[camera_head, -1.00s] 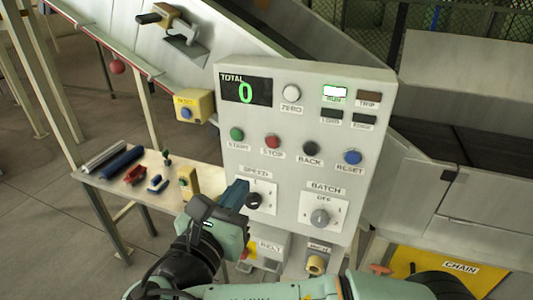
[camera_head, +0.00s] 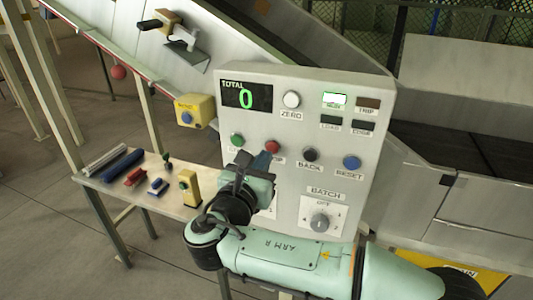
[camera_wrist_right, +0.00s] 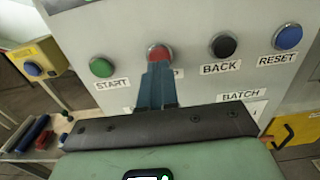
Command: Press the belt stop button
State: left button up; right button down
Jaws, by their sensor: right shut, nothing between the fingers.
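The red STOP button (camera_head: 272,146) is on the grey control panel (camera_head: 300,100), between the green START button (camera_head: 237,139) and the black BACK button (camera_head: 310,154). My right gripper (camera_head: 258,161) is shut and empty, just in front of and below the red button. In the right wrist view the shut fingertips (camera_wrist_right: 159,68) overlap the lower part of the red button (camera_wrist_right: 160,53) and hide part of its label. I cannot tell whether they touch it. My left gripper is not in view.
The blue RESET button (camera_head: 352,162), BATCH knob (camera_head: 319,222) and ZERO button (camera_head: 292,99) are on the same panel. The lit RUN lamp (camera_head: 334,100) is at its top right. A side table (camera_head: 185,207) with several tools stands at left. A yellow box (camera_head: 195,110) adjoins the panel.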

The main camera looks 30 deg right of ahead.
aim_at(272, 148)
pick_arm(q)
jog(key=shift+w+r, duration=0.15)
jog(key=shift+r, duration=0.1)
pick_arm(e)
jog(key=shift+x, duration=1.15)
